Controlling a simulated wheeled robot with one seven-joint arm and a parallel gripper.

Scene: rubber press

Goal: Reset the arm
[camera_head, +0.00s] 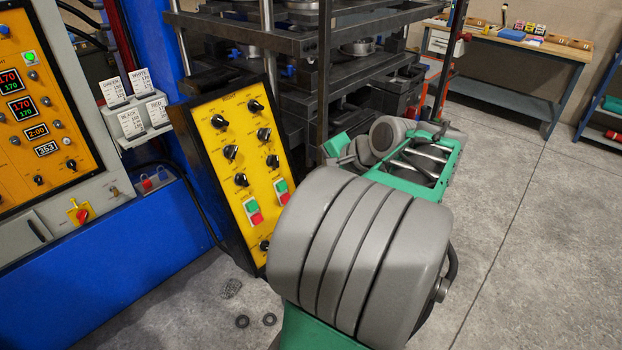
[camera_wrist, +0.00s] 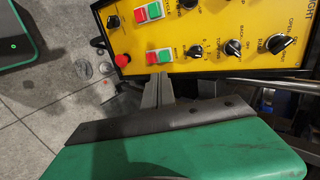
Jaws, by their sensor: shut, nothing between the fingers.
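My gripper (camera_wrist: 158,88) shows in the wrist view, its two thin grey fingers together with nothing between them. The fingertips point at the lower edge of the yellow control panel (camera_wrist: 220,35), close to its red and green buttons in the picture. I cannot tell the exact gap to the panel. In the head view my grey and green arm stretches from the bottom middle towards the black rack, right of the yellow control panel (camera_head: 235,155). My gripper is hidden there behind my own arm links.
A blue press with an orange display panel (camera_head: 35,110) stands at the left. A black metal rack (camera_head: 400,30) with moulds is behind my arm. Washers (camera_head: 242,321) lie on the floor. A workbench (camera_head: 510,45) stands at the back right. The right floor is clear.

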